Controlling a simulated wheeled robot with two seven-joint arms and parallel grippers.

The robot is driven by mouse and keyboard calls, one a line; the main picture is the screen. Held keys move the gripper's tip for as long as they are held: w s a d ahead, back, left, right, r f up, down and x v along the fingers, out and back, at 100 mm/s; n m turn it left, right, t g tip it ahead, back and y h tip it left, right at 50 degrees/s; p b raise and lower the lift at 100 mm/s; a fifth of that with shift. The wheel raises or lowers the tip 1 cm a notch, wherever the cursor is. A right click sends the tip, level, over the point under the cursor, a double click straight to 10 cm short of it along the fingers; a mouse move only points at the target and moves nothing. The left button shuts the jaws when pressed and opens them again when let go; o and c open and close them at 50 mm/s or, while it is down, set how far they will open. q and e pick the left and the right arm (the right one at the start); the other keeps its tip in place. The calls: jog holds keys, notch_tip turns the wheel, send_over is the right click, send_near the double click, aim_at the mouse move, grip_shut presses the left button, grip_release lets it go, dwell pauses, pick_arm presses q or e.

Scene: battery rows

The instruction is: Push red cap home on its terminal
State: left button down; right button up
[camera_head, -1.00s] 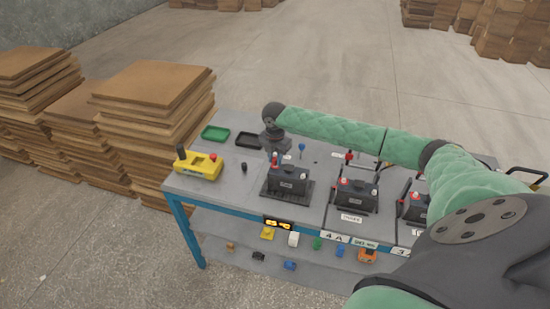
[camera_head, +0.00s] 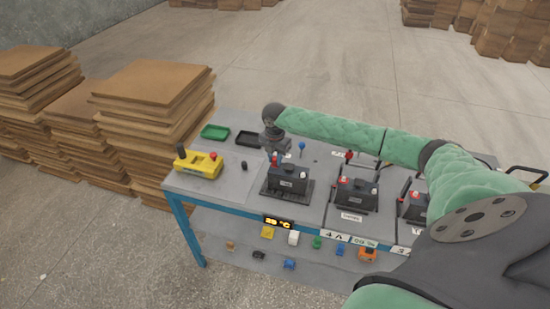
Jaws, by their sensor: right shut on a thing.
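My right gripper (camera_head: 275,155) points down over the left end of the nearest black battery (camera_head: 288,181) on the bench. It is shut on a small red cap (camera_head: 275,161), which sits at or just above the battery's left terminal. I cannot tell from here whether the cap touches the terminal or how far down it sits. The battery stands upright on a dark base plate. My left gripper is not in view.
The grey bench (camera_head: 225,186) also holds two more batteries (camera_head: 356,194) to the right, a yellow device (camera_head: 199,164), a green tray (camera_head: 215,132) and a black tray (camera_head: 250,138). A blue-headed pin (camera_head: 302,147) stands behind the battery. Cardboard stacks (camera_head: 150,120) flank the bench's left.

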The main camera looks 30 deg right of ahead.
jog(key=shift+f, duration=0.1)
dwell(0.3)
jog(key=o, duration=1.5)
jog(key=shift+r+p, duration=2.95)
jog(key=shift+r, duration=0.6)
